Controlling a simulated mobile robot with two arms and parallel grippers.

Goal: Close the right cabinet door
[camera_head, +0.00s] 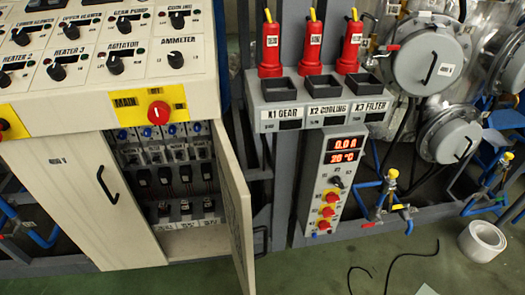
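The right cabinet door (235,207) stands open on the control cabinet, hinged at the cabinet's right side and swung outward toward me. Its handle (262,241) shows at the door's outer side, near its lower free edge. The open compartment (170,175) shows rows of breakers and switches inside. The left cabinet door (85,195), with a black handle (107,184), is shut. Neither of my grippers is in view.
A control panel (100,45) with knobs and a red switch sits above the cabinet. A grey post (325,185) with a red display stands right of the door. A white roll (482,241) and black cable (390,270) lie on the green floor.

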